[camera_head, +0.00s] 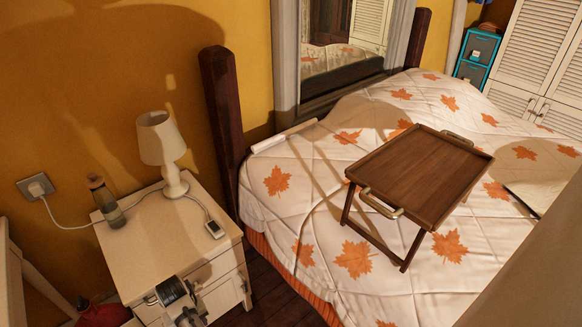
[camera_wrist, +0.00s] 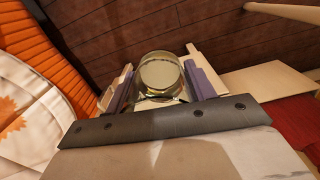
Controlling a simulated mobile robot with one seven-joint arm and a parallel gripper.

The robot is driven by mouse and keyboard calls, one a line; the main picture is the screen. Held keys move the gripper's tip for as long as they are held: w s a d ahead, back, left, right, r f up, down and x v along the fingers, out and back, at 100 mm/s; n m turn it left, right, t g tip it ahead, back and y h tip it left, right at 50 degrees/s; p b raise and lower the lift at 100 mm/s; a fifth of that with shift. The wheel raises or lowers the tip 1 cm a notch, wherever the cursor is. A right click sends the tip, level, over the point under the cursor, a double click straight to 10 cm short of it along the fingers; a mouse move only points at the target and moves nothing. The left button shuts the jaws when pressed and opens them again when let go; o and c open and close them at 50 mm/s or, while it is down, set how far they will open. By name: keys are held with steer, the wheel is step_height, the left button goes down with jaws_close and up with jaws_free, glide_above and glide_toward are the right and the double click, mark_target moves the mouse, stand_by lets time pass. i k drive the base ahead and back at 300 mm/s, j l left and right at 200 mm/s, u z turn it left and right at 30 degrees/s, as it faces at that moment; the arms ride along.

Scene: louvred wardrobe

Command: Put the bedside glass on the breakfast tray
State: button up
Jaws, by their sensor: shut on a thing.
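My gripper (camera_wrist: 160,88) is shut on a clear, round glass (camera_wrist: 160,72), which sits between its two pads in the wrist view. The wooden floor shows beyond the glass. In the head view, part of my gripper shows low in front of the nightstand drawers; the glass cannot be made out clearly there. The brown wooden breakfast tray (camera_head: 420,178) stands on folding legs on the bed, with a metal handle at each end. Its top is bare. It is to the right of and beyond my gripper.
The white nightstand (camera_head: 130,248) carries a lamp (camera_head: 162,150), a bottle (camera_head: 106,202) and a small device (camera_head: 214,228) on a cable. The bed (camera_head: 300,190) has a leaf-patterned quilt and a dark bedpost (camera_head: 222,120). A red item (camera_head: 102,312) lies at lower left.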

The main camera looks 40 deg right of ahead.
mark_target(409, 180)
steer(key=j+z, duration=0.2)
steer(key=z, duration=0.2)
steer(key=i+j+z, duration=0.1)
steer(key=z, duration=0.35)
steer(key=j+z, duration=0.5)
steer(key=z, duration=0.3)
